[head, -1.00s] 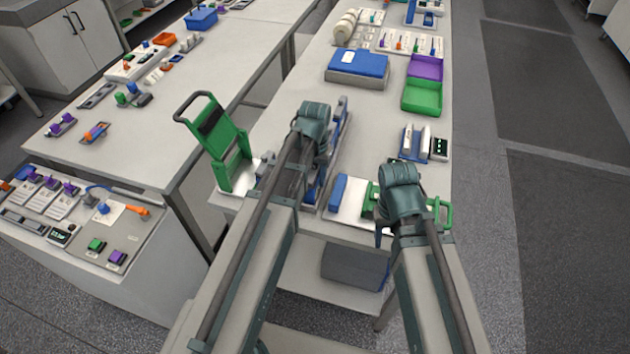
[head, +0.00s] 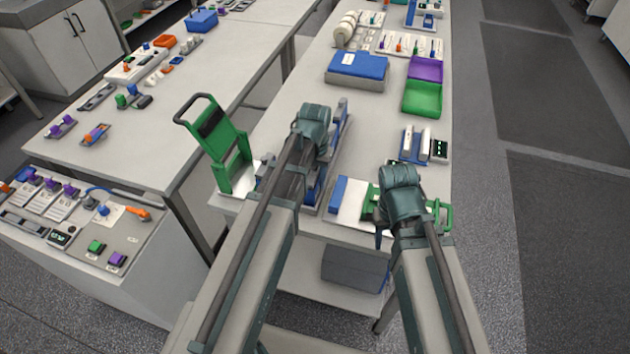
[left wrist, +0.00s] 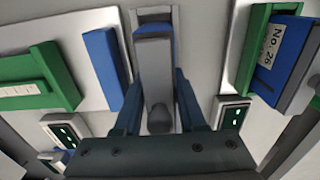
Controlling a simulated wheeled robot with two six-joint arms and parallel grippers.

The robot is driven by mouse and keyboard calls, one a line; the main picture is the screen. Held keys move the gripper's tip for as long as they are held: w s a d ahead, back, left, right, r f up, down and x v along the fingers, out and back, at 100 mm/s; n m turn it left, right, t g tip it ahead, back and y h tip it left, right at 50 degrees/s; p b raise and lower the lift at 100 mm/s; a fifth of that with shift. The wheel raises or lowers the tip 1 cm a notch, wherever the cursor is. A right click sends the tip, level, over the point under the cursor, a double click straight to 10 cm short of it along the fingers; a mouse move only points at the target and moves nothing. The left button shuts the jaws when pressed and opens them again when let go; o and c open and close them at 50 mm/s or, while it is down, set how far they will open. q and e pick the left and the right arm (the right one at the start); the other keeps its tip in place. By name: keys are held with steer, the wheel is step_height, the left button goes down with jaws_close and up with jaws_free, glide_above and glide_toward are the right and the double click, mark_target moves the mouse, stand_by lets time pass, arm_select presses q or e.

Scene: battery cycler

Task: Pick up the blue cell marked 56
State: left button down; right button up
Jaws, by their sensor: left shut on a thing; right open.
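In the left wrist view, my left gripper (left wrist: 157,82) is shut on a grey bar (left wrist: 154,64) with a rounded end, in front of a blue part (left wrist: 152,28). A blue cell labelled "No. 26" (left wrist: 284,62) sits against a green holder (left wrist: 253,48) to the right. A plain blue block (left wrist: 104,65) lies left of the fingers. No mark 56 is readable. In the head view, my left wrist hides its fingertips and what they hold. My right gripper (head: 383,226) is open beside a green fixture (head: 372,206) at the bench's front; its fingertips are mostly hidden.
A tall green frame (head: 225,145) stands left of my left arm. Further along the bench are a white-and-blue unit (head: 410,145), a green tray (head: 423,98), a purple tray (head: 426,68) and a blue-topped box (head: 357,64). The bench middle (head: 370,115) is clear.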

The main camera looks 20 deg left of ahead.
arm_select(q)
steer(key=shift+r, duration=0.1)
step_height(320, 180, up, 10)
steer(key=p, duration=1)
